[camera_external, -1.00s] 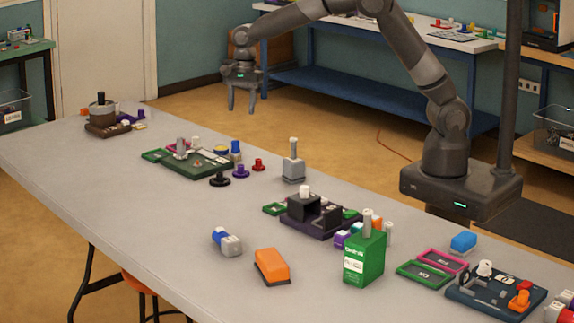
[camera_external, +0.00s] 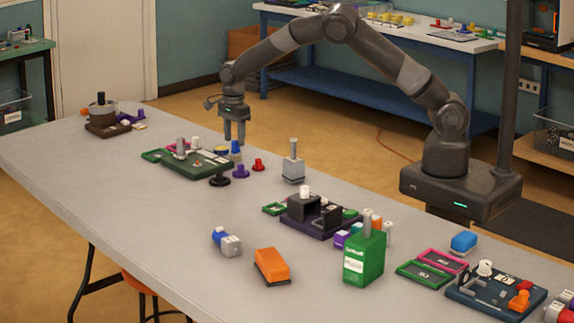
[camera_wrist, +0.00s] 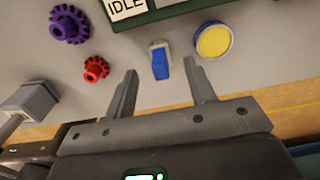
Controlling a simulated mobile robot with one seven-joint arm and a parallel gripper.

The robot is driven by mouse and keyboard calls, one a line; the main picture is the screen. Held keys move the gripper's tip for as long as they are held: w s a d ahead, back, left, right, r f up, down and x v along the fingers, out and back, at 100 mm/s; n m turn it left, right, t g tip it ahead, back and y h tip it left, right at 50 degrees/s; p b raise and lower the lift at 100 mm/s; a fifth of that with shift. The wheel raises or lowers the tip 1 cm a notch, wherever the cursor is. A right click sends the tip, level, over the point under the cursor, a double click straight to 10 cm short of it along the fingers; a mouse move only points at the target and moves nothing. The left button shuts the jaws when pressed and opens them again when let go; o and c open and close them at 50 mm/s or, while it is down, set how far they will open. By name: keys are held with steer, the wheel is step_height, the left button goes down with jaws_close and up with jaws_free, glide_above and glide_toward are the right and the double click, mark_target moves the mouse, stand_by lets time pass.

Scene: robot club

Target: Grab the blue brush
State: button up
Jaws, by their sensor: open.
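The blue brush (camera_wrist: 162,62), a small blue piece with a pale whitish end, is on the table near its far edge. In the wrist view it shows between and beyond my two fingertips. In the external view the blue brush (camera_external: 236,148) stands by the right end of a dark green board. My gripper (camera_external: 235,144) points down just above or behind it; the exact height gap is hard to tell. In the wrist view my gripper (camera_wrist: 162,72) is open, with nothing held between the fingers.
A yellow disc with a blue rim (camera_wrist: 213,40) lies close right of the brush in the wrist view. Red (camera_wrist: 96,69) and purple (camera_wrist: 70,24) knobs and a grey block (camera_wrist: 32,97) lie to the left. The green board (camera_external: 195,164) is close by. Open table lies in front.

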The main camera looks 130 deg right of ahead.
mark_target(236, 152)
step_height(236, 152, down, 5)
steer(key=shift+s+r, duration=0.1)
steer(key=shift+s, duration=0.05)
steer(key=shift+c, duration=0.2)
steer(key=c, duration=1)
steer(key=shift+r, duration=0.1)
